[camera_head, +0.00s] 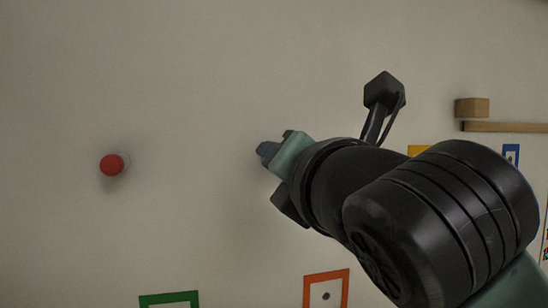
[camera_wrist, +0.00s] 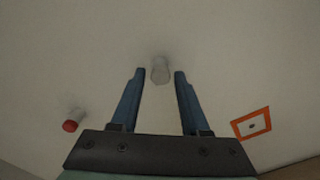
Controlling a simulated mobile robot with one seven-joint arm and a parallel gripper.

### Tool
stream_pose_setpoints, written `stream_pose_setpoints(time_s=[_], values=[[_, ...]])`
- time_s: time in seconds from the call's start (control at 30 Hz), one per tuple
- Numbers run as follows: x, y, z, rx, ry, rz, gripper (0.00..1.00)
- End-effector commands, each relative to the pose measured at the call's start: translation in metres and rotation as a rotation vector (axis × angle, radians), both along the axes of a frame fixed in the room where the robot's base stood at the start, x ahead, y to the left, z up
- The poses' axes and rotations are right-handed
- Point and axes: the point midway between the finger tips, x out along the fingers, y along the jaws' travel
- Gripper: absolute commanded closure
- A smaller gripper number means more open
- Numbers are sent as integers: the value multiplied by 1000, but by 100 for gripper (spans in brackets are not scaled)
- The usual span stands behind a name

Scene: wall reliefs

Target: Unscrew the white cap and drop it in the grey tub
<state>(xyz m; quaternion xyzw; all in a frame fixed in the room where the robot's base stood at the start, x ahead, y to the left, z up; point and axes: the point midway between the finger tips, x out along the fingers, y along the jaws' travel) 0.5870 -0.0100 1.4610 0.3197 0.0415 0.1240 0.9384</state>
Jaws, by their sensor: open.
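The white cap (camera_wrist: 160,72) shows in the wrist view as a pale, blurred round shape against the pale wall. It appears between the fingertips of my gripper (camera_wrist: 159,76), one finger to each side with a gap on both sides. How far it stands from the fingertips is hard to tell. My gripper is open and holds nothing. In the head view my gripper (camera_head: 270,147) is near the middle of the wall, and I cannot make out the white cap there. The grey tub is not in view.
A red cap (camera_head: 112,165) juts from the wall at the left. A green frame (camera_head: 168,298) and an orange frame (camera_head: 326,276) are below. A wooden block (camera_head: 472,107) sits above a wooden ledge (camera_head: 505,127) at the right. The wall between red cap and gripper is bare.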

Motion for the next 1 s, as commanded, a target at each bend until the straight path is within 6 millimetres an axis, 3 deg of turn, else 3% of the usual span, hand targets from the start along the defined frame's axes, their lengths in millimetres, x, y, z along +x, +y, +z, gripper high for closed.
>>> stream_pose_setpoints(time_s=[0.27,0.5,0.67,1.0], values=[[0,0,0,205,56,1,54],[0,0,1,507,138,2,54],[0,0,0,590,160,1,54],[0,0,0,974,264,1,54]])
